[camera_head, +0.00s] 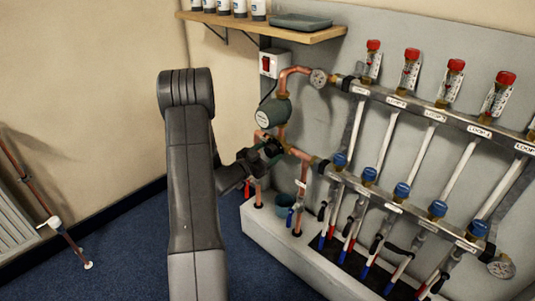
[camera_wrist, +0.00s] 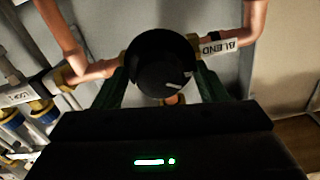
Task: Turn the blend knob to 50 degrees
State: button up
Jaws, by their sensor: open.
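The blend knob (camera_wrist: 160,60) is a round black dial in the middle of the wrist view. A short white pointer mark shows on its face, toward the lower right of the picture. A white tag reading BLEND (camera_wrist: 222,44) sits just right of it on the copper pipe. My gripper (camera_wrist: 163,82) is open, with dark green fingers reaching up on the left and right of the knob. I cannot tell whether they touch it. In the head view my gripper (camera_head: 262,156) is at the valve below the green pump, and the knob is hard to make out there.
The green pump (camera_head: 273,112) and copper pipes stand close to my gripper. The manifold (camera_head: 420,113), with red-capped flow meters and blue caps, fills the right. A wooden shelf (camera_head: 260,32) is above. A red switch box (camera_head: 275,64) is on the wall.

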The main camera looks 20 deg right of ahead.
jog(key=c, duration=1)
jog(key=shift+f+m+b, duration=0.15)
jog(key=shift+m+b, duration=0.15)
jog(key=shift+b, duration=0.3)
jog(key=m+b, duration=0.3)
jog(key=b, duration=0.1)
jog(key=shift+f, duration=0.15)
jog(key=m+b, duration=0.5)
jog(key=b, duration=0.1)
jog(key=m+b, duration=0.2)
jog(key=m, duration=0.1)
jog(key=shift+m, duration=0.4)
jog(key=shift+r+m, duration=0.25)
jog(key=shift+m, duration=1.35)
